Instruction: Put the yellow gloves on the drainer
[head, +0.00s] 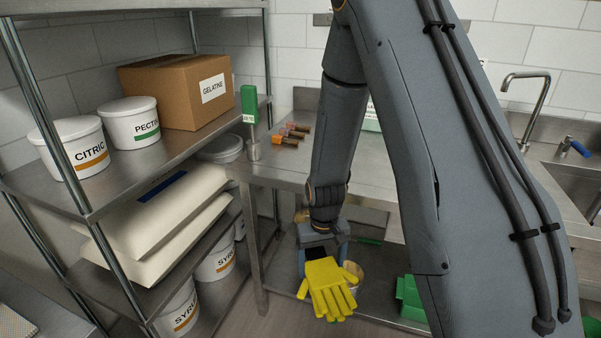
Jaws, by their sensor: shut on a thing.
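The yellow gloves (326,287) hang from my gripper (322,256) in the lower middle of the head view. My gripper is shut on their upper end, and the fingers of the gloves spread downward. They are in front of the steel table, at about the height of its lower shelf in the picture. The fingertips of my gripper are partly hidden by the gloves. I cannot make out a drainer for certain; my arm covers much of the table and the area near the sink (580,186).
A rack (150,168) at left holds white tubs (132,122), a gelatine box (178,92) and sacks (160,215). A green container (410,298) is on the lower shelf. A tap (535,95) stands at right.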

